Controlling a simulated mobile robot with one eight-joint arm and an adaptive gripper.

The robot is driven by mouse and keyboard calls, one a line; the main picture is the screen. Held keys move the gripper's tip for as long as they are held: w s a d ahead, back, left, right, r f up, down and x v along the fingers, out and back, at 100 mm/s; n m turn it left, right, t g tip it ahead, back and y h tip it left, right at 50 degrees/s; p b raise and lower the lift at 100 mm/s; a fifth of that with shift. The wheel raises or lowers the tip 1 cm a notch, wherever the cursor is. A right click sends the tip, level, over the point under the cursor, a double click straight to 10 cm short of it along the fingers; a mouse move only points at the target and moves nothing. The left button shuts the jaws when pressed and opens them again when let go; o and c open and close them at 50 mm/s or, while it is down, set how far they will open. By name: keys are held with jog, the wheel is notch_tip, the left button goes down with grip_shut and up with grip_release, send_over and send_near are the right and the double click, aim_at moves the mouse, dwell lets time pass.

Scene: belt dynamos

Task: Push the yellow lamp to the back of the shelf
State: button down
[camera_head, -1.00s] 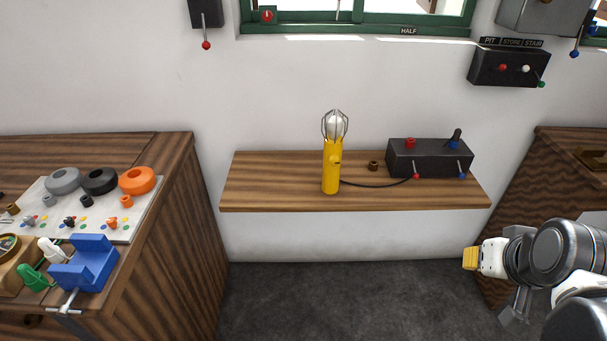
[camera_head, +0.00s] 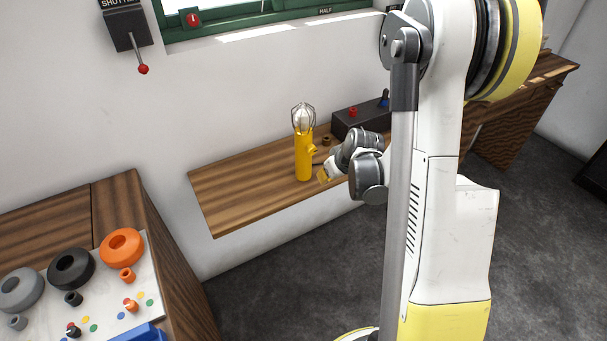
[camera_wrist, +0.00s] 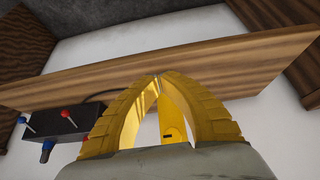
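The yellow lamp (camera_head: 304,160) stands upright on the wooden shelf (camera_head: 236,192), near its front edge, with a wire cage around its bulb. My gripper (camera_head: 323,176) is just right of the lamp's lower body, in front of the shelf's edge zone; I cannot tell whether it touches the lamp. In the wrist view the yellow fingertips (camera_wrist: 158,77) meet, with no object pinched between them. Part of the lamp (camera_wrist: 171,120) shows through the gap between the curved fingers, beyond them. The lamp's cord is mostly hidden by my gripper.
A dark control box (camera_head: 346,122) with red and blue knobs sits on the shelf right of the lamp, partly hidden by my arm. The shelf left of the lamp is clear. A workbench (camera_head: 120,205) stands at the left.

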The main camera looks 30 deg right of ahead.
aim_at(292, 160)
jog(key=b+x, duration=0.3)
jog(key=x, duration=0.6)
jog(key=shift+s+d+f, duration=0.1)
jog(key=w+b, duration=0.1)
jog(key=w, duration=0.1)
jog(key=shift+w, duration=1.05)
jog(key=w, duration=1.2)
jog(key=shift+w+a+b, duration=0.25)
jog(key=shift+a+b, duration=0.05)
jog(key=shift+a, duration=0.05)
jog(key=shift+s, duration=0.1)
